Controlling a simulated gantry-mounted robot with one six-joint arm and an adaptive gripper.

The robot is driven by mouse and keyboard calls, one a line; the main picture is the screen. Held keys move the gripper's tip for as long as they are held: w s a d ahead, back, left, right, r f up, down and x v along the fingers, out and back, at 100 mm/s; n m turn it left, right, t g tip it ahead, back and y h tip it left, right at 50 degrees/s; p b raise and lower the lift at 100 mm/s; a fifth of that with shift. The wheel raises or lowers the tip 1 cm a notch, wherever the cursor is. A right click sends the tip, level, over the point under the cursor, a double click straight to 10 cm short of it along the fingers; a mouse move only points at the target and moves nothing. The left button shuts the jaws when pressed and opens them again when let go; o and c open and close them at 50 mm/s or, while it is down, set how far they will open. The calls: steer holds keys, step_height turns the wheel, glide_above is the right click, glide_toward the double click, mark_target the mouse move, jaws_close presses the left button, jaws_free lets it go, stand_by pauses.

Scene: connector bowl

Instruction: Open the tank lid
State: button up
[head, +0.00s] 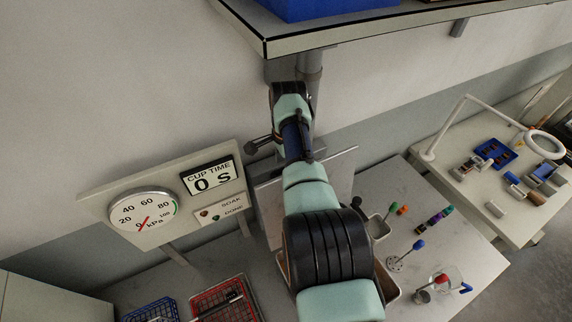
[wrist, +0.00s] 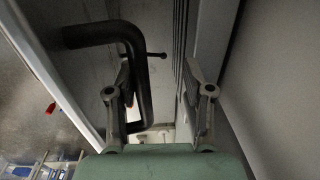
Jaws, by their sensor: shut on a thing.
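In the wrist view, a thick black bent handle (wrist: 135,50) curves from the upper left down between the fingers of my gripper (wrist: 163,92). My gripper is shut on this handle. The handle lies against the left finger, and its exact contact with the right finger is unclear. In the head view, a pale flat panel (head: 268,205), seemingly the tank lid, stands raised behind my arm. A metal tank rim (head: 392,288) shows partly beside my arm. My arm hides most of the tank and my fingertips in the head view.
A gauge and timer board (head: 162,200) stands at the left, with the timer at 0 s. Red (head: 222,300) and blue (head: 150,311) baskets are in front. A shelf (head: 330,38) hangs above. Small tools and a glass beaker (head: 447,279) are at the right.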

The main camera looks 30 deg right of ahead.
step_height(320, 180, up, 12)
steer(key=shift+s, duration=0.35)
steer(key=shift+f, duration=0.1)
